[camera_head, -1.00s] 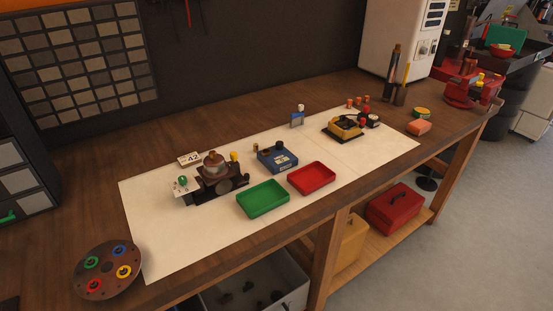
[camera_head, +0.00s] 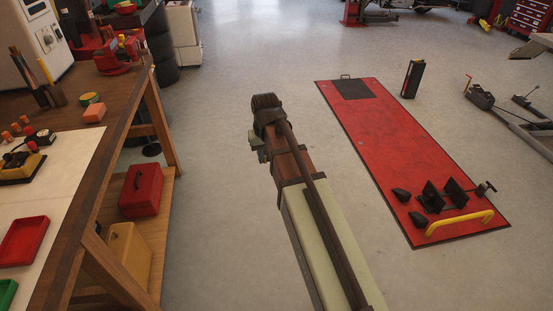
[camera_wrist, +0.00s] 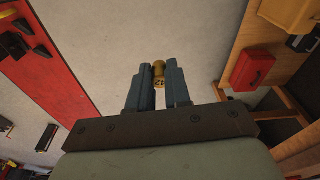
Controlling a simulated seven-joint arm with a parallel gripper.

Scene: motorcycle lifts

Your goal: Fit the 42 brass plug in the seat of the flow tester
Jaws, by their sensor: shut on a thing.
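A small brass plug (camera_wrist: 159,70) with a dark number on its side sits between the fingertips of my gripper (camera_wrist: 157,84) in the wrist view. The number is too small to read surely. The gripper is shut on the plug and holds it in the air over the grey floor. In the head view my arm reaches out between the bench and the red lift, and its wrist hides the fingers and plug. I cannot pick out the flow tester or its seat in either view now.
The wooden bench (camera_head: 112,130) is at the left, with a yellow device (camera_head: 20,166), red tray (camera_head: 22,240) and orange block (camera_head: 95,112) on top. A red toolbox (camera_head: 141,190) stands on its shelf. A red lift platform (camera_head: 385,140) lies at the right. Open floor is between.

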